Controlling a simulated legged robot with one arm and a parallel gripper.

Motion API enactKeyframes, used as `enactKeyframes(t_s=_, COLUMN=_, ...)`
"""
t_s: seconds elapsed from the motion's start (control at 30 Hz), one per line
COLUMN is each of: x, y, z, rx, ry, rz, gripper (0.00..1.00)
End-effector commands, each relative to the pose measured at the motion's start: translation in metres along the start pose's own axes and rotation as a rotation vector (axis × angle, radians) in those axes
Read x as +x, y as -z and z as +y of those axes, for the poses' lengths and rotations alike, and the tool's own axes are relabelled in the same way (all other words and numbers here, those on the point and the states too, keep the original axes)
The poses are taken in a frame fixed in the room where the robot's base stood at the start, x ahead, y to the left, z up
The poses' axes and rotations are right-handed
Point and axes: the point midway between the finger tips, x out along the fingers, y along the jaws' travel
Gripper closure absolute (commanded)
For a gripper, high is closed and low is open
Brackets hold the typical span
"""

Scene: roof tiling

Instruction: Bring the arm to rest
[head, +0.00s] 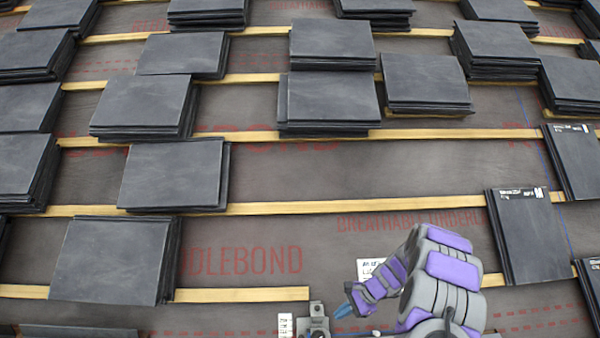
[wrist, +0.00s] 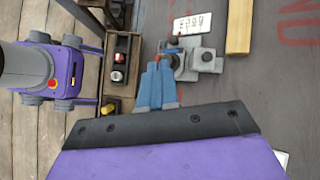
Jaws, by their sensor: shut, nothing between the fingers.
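My gripper (head: 345,310) is low in the head view, right of centre, with my purple and grey arm folded beside it. Its blue fingers (wrist: 157,66) point up the wrist view and are shut with nothing between them. A grey metal bracket (head: 317,324) lies just left of the fingers in the head view. The bracket also shows in the wrist view (wrist: 205,60), right beside the fingertips; I cannot tell whether they touch.
Stacks of dark slates (head: 330,98) sit across the wooden battens (head: 380,206). Slates with white labels (head: 530,235) lie at the right. Bare underlay (head: 300,235) shows between. A wooden tray (wrist: 122,92) with tools is left of the fingers in the wrist view. A white label (wrist: 192,24) lies beyond.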

Motion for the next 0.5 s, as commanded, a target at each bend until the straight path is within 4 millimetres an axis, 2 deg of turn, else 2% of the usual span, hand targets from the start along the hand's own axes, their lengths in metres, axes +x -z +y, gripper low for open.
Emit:
enactKeyframes(t_s=0.03, x=-0.011, y=-0.019, z=-0.003, rx=-0.046, ry=-0.011, rz=-0.002, gripper=1.00)
enactKeyframes(t_s=0.17, x=-0.038, y=-0.059, z=-0.004, rx=-0.158, ry=-0.039, rz=-0.001, gripper=1.00)
enactKeyframes(t_s=0.37, x=-0.075, y=-0.117, z=0.005, rx=-0.322, ry=-0.091, rz=0.010, gripper=1.00)
enactKeyframes(t_s=0.5, x=-0.099, y=-0.155, z=0.020, rx=-0.434, ry=-0.135, rz=0.022, gripper=1.00)
